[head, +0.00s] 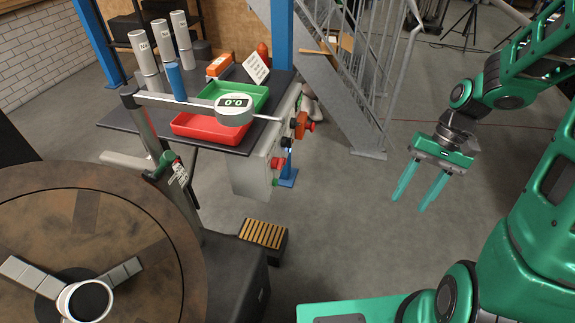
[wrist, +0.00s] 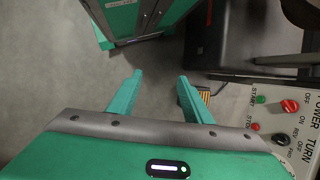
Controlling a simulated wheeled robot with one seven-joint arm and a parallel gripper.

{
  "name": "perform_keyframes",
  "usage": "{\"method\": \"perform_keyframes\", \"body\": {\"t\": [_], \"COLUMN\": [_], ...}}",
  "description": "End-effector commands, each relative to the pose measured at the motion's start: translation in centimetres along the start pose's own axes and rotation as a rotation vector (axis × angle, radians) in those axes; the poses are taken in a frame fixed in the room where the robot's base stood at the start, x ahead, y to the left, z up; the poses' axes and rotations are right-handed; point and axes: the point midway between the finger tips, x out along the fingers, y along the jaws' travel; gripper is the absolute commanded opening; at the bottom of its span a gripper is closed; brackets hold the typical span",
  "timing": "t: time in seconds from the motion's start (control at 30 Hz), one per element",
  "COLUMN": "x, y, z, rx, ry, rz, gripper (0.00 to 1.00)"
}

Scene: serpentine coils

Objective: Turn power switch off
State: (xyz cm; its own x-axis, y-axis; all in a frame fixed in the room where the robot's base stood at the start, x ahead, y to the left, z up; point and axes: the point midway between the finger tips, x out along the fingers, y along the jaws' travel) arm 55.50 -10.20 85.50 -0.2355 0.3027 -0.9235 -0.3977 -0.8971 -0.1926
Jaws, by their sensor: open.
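The power switch (wrist: 289,106) is a red knob on a pale control panel (wrist: 262,150) at the right of the wrist view, with OFF and ON labels near it. I cannot tell which label it points at. In the head view the grey control box (head: 252,176) hangs below the dark table, its knobs sticking out to the right and seen from the side. My gripper (head: 410,203) is open and empty, well to the right of the box with its fingers pointing down. Both fingers also show in the wrist view (wrist: 160,77), apart from the panel.
A black knob (wrist: 281,139) under TURN, a green start button (wrist: 259,98) and a red stop button (wrist: 256,127) share the panel. A slatted pedal (head: 263,234) stands on the floor below. A metal staircase (head: 325,85) rises behind. Floor between gripper and box looks clear.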

Motion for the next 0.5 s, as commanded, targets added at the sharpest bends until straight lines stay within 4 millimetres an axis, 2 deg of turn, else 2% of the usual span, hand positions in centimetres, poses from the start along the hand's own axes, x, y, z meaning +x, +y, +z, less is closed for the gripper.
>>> {"method": "perform_keyframes", "body": {"t": [0.03,0.2,0.5], "x": [1.3,4.9,9.9], "y": [-0.7,-3.6,-9.6], "z": [-0.7,-2.4,-4.3], "rx": [-0.006,-0.027,-0.039], "ry": [-0.035,-0.130,-0.291], "rz": [-0.032,-0.154,-0.431], "gripper": [0.45,0.45,0.45]}}
